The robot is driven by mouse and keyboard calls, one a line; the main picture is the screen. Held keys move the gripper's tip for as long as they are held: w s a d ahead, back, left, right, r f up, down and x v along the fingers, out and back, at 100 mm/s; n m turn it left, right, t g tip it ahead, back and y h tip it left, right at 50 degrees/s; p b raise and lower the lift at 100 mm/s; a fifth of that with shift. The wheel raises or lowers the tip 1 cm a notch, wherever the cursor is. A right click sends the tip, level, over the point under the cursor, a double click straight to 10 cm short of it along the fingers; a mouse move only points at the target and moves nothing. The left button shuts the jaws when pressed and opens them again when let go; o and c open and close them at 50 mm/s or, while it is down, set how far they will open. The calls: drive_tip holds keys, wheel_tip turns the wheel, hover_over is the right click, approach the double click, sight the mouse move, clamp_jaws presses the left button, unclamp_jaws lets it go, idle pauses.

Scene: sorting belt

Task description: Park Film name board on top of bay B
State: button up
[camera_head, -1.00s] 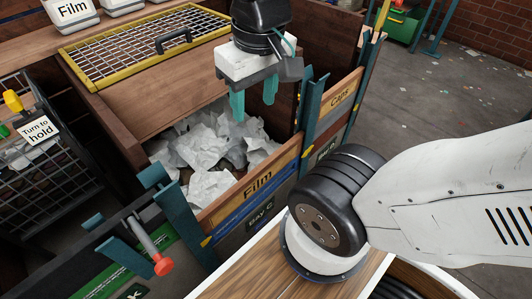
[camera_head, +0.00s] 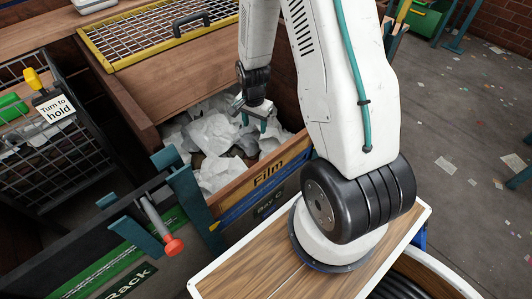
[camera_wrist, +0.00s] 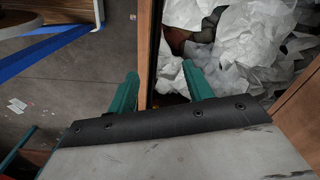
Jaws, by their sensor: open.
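The Film name board (camera_head: 268,173), a wooden strip lettered "Film", spans the top front of bay C (camera_head: 268,205). My gripper (camera_head: 254,124) points down over the bay, near the board's right part. In the wrist view my gripper (camera_wrist: 160,70) is open and empty. Its teal fingers appear on either side of a narrow wooden edge, which looks like the board's top edge (camera_wrist: 146,45). I cannot tell how far down the fingers reach or whether they touch it. My arm hides bay B and the Caps board.
Crumpled white film (camera_head: 215,132) fills bay C behind the board. Teal posts (camera_head: 188,190) stand at the bay's left front. A yellow-framed mesh cover (camera_head: 165,35) lies behind. A wire cage (camera_head: 45,150) with a "Turn to hold" sign (camera_head: 55,108) stands at left. Open floor lies at right.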

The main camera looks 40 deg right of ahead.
sight(266, 164)
drive_tip(key=s+f+m, duration=0.1)
drive_tip(key=f, duration=0.4)
drive_tip(key=s+d+f+m, duration=0.1)
drive_tip(key=f, duration=0.4)
drive_tip(key=s+d+f+m, duration=0.1)
drive_tip(key=f, duration=0.4)
drive_tip(key=shift+s+d+f+m, duration=0.15)
drive_tip(key=shift+s+m, duration=0.05)
drive_tip(key=shift+m, duration=0.2)
wheel_tip(266, 164, down, 7)
drive_tip(key=shift+f, duration=0.2)
clamp_jaws()
